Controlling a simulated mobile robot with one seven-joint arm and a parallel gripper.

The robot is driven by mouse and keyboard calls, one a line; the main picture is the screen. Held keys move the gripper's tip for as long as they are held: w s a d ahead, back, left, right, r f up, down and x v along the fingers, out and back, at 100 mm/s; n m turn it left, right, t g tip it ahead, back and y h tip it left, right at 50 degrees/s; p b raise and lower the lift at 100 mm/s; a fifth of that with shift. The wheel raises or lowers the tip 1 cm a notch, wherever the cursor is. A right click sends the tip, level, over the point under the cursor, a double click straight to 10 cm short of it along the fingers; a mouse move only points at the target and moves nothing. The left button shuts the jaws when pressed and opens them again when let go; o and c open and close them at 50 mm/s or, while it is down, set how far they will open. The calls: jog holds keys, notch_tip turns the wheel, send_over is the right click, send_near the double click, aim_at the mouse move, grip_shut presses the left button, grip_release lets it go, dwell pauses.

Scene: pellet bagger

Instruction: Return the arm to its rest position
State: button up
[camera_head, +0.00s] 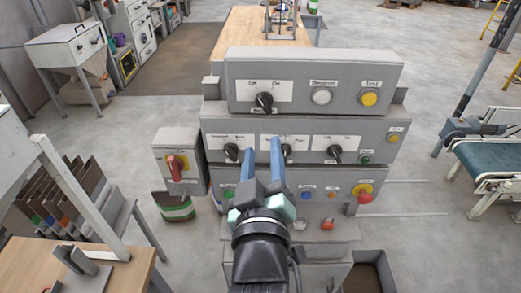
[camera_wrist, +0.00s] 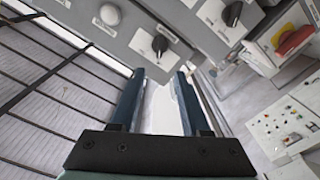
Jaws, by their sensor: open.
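My gripper (camera_head: 262,148) is in front of the grey control panel (camera_head: 215,118) in the head view, with its two blue fingers pointing up the picture and spread apart. In the wrist view my gripper (camera_wrist: 160,75) is open, with nothing between its fingers. The fingers overlap the panel's middle row and hide part of its middle rotary switch and labels. Whether the fingertips touch the panel I cannot tell. My arm reaches up from the bottom centre of the head view.
A grey box with a red rotary switch (camera_head: 177,166) stands left of the panel. A red emergency stop (camera_head: 363,190) sits at the panel's lower right. A wooden table (camera_head: 92,262) is at lower left, a conveyor (camera_head: 492,165) at right. Open floor lies between panel and conveyor.

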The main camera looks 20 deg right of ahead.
jog(key=s+a+r+m+t+y, duration=0.1)
jog(key=s+a+r+t, duration=0.2)
jog(key=r, duration=0.8)
jog(key=s+a+r+m+t+y, duration=0.1)
jog(key=s+a+r+t+y, duration=0.1)
jog(key=r, duration=1)
jog(key=s+a+r+m+t+y, duration=0.1)
jog(key=s+a+r+t, duration=0.3)
jog(key=r, duration=0.7)
jog(key=shift+s+a+r+t+y, duration=0.15)
jog(key=shift+s+a+t+y, duration=0.1)
jog(key=shift+a+t+y, duration=0.3)
